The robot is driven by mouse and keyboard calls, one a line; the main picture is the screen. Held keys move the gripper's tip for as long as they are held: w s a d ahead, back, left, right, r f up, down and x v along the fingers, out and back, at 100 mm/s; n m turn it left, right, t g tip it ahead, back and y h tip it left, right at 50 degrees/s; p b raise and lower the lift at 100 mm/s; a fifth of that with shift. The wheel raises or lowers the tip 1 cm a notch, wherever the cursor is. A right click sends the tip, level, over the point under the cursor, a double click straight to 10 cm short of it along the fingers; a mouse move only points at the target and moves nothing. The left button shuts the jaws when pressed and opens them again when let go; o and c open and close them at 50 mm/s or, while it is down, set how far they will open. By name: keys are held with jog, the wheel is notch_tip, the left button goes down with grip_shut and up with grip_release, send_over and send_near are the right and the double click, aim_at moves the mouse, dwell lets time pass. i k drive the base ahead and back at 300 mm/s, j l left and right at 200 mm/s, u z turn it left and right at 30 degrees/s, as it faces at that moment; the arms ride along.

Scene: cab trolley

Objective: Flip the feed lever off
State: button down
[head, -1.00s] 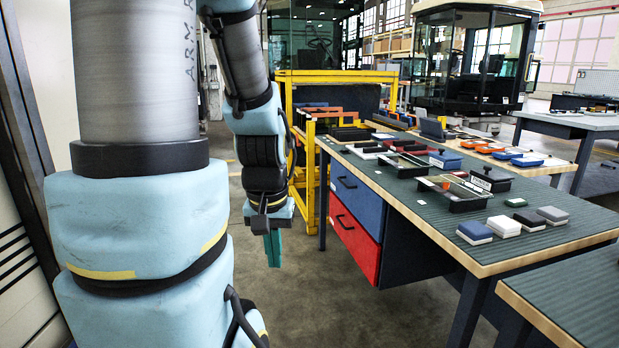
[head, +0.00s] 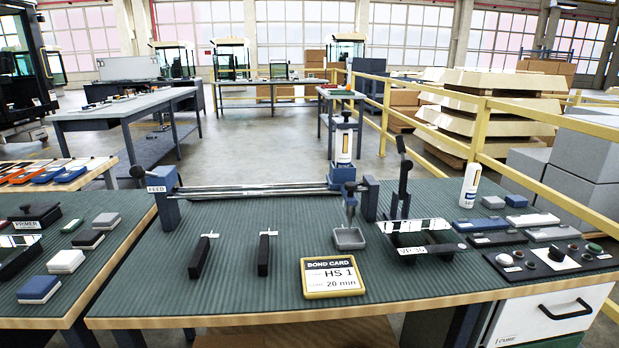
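In the head view, a white label reading FEED (head: 157,189) sits on a dark blue block (head: 165,205) at the back left of the green-topped bench. A lever with a black knob (head: 137,172) points left from the top of this block, above the label. A taller black lever (head: 403,175) stands nearly upright farther right, behind the VP 30 tray (head: 420,246); I see no FEED label on it. My gripper is not in view.
Long metal rods (head: 260,190) run from the FEED block to another blue block (head: 370,195). A yellow railing (head: 480,140) stands behind.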

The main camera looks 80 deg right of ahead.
aim_at(137, 172)
jog(key=z, duration=2.55)
